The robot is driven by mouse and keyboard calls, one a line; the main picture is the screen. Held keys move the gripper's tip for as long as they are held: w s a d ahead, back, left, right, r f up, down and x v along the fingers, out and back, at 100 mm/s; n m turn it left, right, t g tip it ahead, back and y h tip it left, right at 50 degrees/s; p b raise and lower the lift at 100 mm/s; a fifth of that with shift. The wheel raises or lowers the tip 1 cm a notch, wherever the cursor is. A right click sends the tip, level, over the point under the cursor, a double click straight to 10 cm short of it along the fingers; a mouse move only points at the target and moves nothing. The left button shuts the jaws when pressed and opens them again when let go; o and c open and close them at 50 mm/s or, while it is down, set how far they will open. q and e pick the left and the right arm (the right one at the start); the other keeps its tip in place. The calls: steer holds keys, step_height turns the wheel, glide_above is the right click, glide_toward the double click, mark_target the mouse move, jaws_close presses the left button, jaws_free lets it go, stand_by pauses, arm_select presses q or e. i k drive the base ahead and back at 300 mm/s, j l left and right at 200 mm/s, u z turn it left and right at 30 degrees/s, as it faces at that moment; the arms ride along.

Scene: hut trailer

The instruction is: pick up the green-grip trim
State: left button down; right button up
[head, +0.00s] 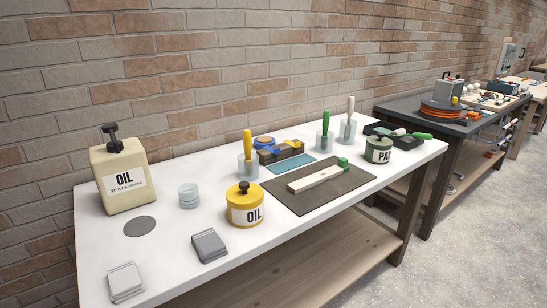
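Several things with green parts are in view. A green-handled tool (326,124) stands upright in a clear jar (325,141) at the back of the white table (170,240). Another green grip (421,135) lies at the black tray near the table's right end; the rest of that tool is hard to make out. A pale wooden bar (316,179) with a green block (343,163) at its far end lies on a dark mat (300,207). I cannot tell for sure which is the trim. Neither gripper is in view.
Jars with a yellow-handled tool (247,144) and a white-handled tool (350,108) flank the green one. A yellow oil tin (244,206), a green tin (378,150), a big oil can (120,177) and grey pads (208,246) stand around.

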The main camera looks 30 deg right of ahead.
mark_target(300, 186)
steer(key=z, duration=1.3)
steer(key=i+l+z, duration=0.2)
steer(key=i+z, duration=0.55)
steer(key=i, duration=0.15)
